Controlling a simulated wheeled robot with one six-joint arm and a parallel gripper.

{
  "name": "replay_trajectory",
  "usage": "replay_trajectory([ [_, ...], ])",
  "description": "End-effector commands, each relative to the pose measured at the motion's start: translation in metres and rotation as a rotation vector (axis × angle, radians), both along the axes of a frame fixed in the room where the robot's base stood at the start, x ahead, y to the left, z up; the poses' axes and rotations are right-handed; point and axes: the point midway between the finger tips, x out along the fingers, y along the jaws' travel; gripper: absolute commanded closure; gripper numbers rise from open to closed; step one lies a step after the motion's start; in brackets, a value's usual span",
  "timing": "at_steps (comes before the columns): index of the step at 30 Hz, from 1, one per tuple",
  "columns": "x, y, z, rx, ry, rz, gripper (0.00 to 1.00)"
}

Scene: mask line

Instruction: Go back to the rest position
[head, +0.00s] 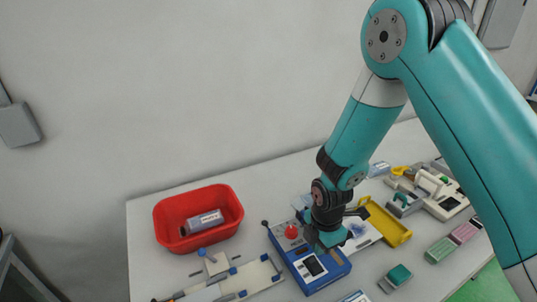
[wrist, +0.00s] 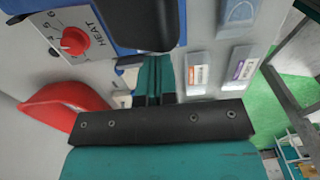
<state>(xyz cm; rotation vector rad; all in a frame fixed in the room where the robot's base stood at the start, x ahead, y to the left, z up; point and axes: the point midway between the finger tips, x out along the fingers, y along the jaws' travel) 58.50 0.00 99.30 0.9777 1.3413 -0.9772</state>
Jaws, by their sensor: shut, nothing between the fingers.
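My gripper (head: 322,243) is dark with teal fingers. In the head view it hangs over the blue machine, and its tips look close to the machine's top; I cannot tell whether they touch. In the wrist view the two teal fingers (wrist: 154,78) are together with nothing between them. The blue machine (head: 310,270) has a red knob (head: 291,231) and a small dark display. In the wrist view the red knob (wrist: 75,40) sits on a white panel marked HEAT. The arm hides part of the machine and what lies behind it.
A yellow tray (head: 397,233) and a white-grey device (head: 446,208) stand to the right. Pink and green blocks (head: 440,250) lie near the right edge.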

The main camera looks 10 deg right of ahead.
Motion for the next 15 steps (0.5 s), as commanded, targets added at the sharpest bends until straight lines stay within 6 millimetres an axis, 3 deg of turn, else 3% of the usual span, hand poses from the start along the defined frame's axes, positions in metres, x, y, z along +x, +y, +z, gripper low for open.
replay_trajectory([
  [4,-0.001,0.007,0.022,0.034,-0.008,-0.095,1.00],
  [8,-0.013,0.022,0.070,0.112,-0.002,-0.313,1.00],
  [15,-0.077,0.043,0.163,0.252,0.086,-0.781,1.00],
])
